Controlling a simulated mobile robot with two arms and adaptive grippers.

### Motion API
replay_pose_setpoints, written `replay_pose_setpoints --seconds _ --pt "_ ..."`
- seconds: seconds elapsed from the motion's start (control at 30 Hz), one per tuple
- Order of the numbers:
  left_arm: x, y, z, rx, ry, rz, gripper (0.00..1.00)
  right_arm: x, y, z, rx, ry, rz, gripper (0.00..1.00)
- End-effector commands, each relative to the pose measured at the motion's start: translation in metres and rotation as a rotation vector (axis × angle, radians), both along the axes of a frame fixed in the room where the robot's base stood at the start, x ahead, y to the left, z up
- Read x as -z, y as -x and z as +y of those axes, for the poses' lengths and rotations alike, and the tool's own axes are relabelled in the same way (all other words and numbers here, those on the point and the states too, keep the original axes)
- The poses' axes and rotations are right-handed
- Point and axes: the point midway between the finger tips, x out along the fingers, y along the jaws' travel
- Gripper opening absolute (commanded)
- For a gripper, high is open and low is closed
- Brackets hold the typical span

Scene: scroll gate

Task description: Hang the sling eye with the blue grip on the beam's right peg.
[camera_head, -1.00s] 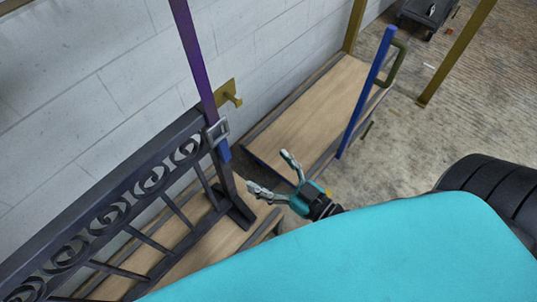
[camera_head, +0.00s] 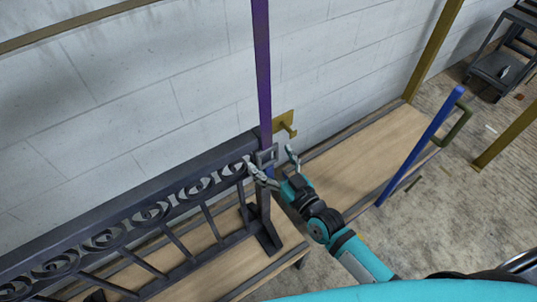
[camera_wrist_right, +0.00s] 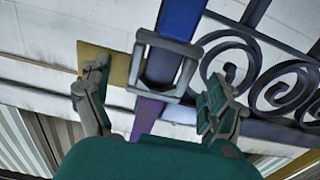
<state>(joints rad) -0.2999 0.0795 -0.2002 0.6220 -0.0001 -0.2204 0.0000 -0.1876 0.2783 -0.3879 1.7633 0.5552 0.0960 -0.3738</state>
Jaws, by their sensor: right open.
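A purple strap (camera_head: 262,70) hangs down to a dark grey square metal eye (camera_head: 266,157) beside the end of the scroll gate. In the right wrist view the eye (camera_wrist_right: 147,66) sits between a blue grip (camera_wrist_right: 181,18) and the purple strap (camera_wrist_right: 146,117). My right gripper (camera_head: 272,158) is open, with its fingers on either side of the eye. In the wrist view its fingers (camera_wrist_right: 155,98) are spread with the eye between and just beyond them. Contact cannot be told. The beam and its right peg cannot be made out. My left gripper is not in view.
The dark scroll gate (camera_head: 150,213) stands over a wooden platform (camera_head: 205,277) at left. A brass hook plate (camera_head: 284,124) is on the wall behind the eye. Another wooden platform (camera_head: 365,150), a blue bar (camera_head: 420,145) with an olive loop (camera_head: 459,124) and a cart (camera_head: 503,68) are at right.

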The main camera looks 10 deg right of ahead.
Motion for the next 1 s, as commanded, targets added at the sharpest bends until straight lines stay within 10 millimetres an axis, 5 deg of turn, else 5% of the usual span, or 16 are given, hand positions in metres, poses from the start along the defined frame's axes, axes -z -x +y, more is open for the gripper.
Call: replay_pose_setpoints --seconds 0.5,1.0 --pt "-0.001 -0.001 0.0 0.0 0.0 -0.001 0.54 0.0 -0.016 0.007 -0.001 0.001 0.001 0.91" --pt "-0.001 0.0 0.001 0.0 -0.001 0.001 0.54 0.0 -0.016 0.007 0.0 0.001 0.0 0.26"
